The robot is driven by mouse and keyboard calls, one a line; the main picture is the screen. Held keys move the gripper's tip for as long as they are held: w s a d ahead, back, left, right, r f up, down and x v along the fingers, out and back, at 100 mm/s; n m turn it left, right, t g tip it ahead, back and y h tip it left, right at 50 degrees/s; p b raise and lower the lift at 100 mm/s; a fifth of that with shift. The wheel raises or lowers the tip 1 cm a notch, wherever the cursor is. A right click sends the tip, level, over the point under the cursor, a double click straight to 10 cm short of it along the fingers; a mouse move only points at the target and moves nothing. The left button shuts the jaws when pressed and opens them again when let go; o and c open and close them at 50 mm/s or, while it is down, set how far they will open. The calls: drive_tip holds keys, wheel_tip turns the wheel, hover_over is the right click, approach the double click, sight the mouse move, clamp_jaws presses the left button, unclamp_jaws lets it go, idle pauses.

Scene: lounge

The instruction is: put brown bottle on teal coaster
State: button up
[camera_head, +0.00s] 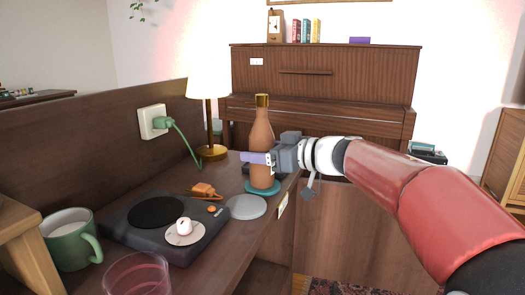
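The brown bottle (262,132) stands upright with a gold cap. Its base shows over the teal coaster (277,188), which lies near the right edge of the wooden surface. I cannot tell whether the base touches the coaster or hovers just above it. My gripper (262,159) reaches in from the right at the bottle's lower half. One purple-tipped finger passes in front of the bottle; the other is hidden behind it. I cannot tell whether the fingers press on the bottle.
A grey round coaster (246,207) lies just in front of the teal one. A black turntable (150,234), green mug (70,240) and pink glass (137,276) stand nearer. A lamp (209,90) stands behind, left of the bottle. The surface's right edge is close.

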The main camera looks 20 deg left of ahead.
drive_tip(key=shift+o, duration=0.4)
drive_tip(key=shift+r, duration=0.1)
drive_tip(key=shift+d+r, duration=0.1)
drive_tip(key=shift+d, duration=0.05)
drive_tip(key=s+d+r+m+t+h, duration=0.1)
drive_tip(key=d+r+m+t+h, duration=0.2)
drive_tip(key=d, duration=0.5)
drive_tip(key=d+r+m+t+h, duration=0.1)
drive_tip(key=d+m+t+h, duration=0.15)
drive_tip(key=d+t, duration=0.45)
drive_tip(key=s+d+r+m+t+h, duration=0.1)
drive_tip(key=d+r+m+t+h, duration=0.2)
drive_tip(key=d, duration=0.7)
drive_tip(key=s+d+f+m+g+h, duration=0.35)
drive_tip(key=s+d+f, duration=0.3)
drive_tip(key=f, duration=0.25)
drive_tip(key=s+d+f+m+g+h, duration=0.3)
drive_tip(key=s+d+f+h, duration=0.2)
drive_tip(key=s+f, duration=0.35)
drive_tip(key=s+a+f+g, duration=0.1)
drive_tip(key=s+f+g, duration=0.1)
drive_tip(key=s+f, duration=0.3)
drive_tip(key=s+a+f+g+y, duration=0.1)
drive_tip(key=s+f+g, duration=0.2)
drive_tip(key=s+f, duration=0.2)
drive_tip(key=shift+s+a+f, duration=0.15)
drive_tip(key=shift+s+a, duration=0.15)
drive_tip(key=shift+s, duration=0.4)
